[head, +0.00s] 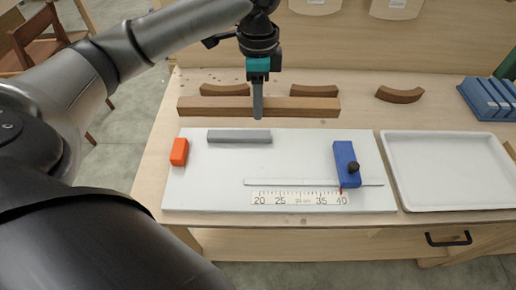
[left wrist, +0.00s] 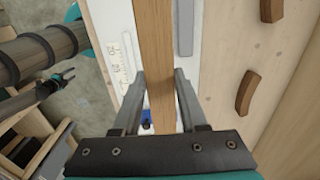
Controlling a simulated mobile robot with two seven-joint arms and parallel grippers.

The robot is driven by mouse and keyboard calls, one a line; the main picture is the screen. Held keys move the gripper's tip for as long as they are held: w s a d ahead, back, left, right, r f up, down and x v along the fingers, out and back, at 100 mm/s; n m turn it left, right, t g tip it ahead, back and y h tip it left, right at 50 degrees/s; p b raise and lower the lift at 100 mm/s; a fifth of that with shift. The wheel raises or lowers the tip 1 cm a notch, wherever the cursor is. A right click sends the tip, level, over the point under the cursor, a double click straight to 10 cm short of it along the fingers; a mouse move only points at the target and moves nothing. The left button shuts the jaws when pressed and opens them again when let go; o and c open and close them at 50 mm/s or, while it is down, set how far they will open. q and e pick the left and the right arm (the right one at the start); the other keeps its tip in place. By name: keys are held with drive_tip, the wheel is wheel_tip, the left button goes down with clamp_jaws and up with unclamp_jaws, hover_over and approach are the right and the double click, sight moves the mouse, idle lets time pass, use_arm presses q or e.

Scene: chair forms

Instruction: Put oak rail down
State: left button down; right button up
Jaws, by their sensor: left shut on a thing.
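The oak rail (head: 205,106) is a long brown bar lying left to right in the head view, across the back of the white board. My left gripper (head: 258,108) points down and is shut on the rail around its middle. In the left wrist view the rail (left wrist: 155,40) runs between the two fingers (left wrist: 160,95) and overlaps the board, seemingly held above it. A dark claw shape at the left of that view may be my right gripper (left wrist: 62,80); it is too small to tell its state.
The white board (head: 215,170) carries a grey bar (head: 239,136), an orange block (head: 179,152), a ruler scale (head: 300,198) and a blue stop (head: 346,165). A white tray (head: 450,205) stands right, empty. Curved brown pieces (head: 400,95) and a blue rack (head: 488,98) are at the back.

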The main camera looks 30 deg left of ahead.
sight(258, 157)
use_arm(q)
wheel_tip(258, 157, down, 17)
drive_tip(key=b, duration=0.2)
drive_tip(key=shift+r+b, duration=0.2)
drive_tip(key=shift+b, duration=0.2)
drive_tip(key=shift+f, duration=0.2)
drive_tip(key=shift+f, duration=0.15)
drive_tip(key=shift+c, duration=2.2)
unclamp_jaws()
wheel_tip(258, 157, up, 12)
drive_tip(key=p, duration=0.2)
drive_tip(key=shift+r, duration=0.2)
